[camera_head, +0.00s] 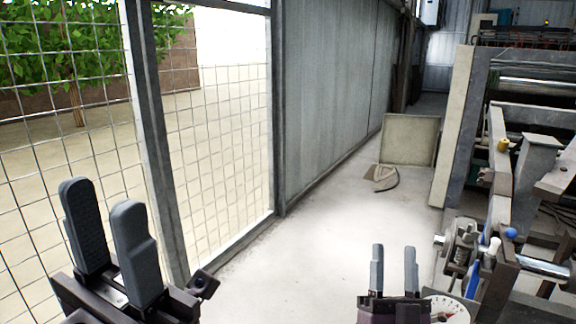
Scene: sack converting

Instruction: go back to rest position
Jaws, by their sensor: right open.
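My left gripper (104,195) is at the lower left, in front of the wire mesh fence. Its two dark grey fingers point up and stand apart, with nothing seen between them. My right gripper (394,250) is at the bottom, right of centre, above the pale floor. Its two fingers point up, apart, with an empty gap between them. The lower parts of both arms are cut off by the bottom edge.
A machine (510,190) with rollers and a round dial (447,310) stands close on the right, near my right gripper. The mesh fence (215,130) and a grey metal wall (330,80) line the left. A pale panel (409,140) leans further back.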

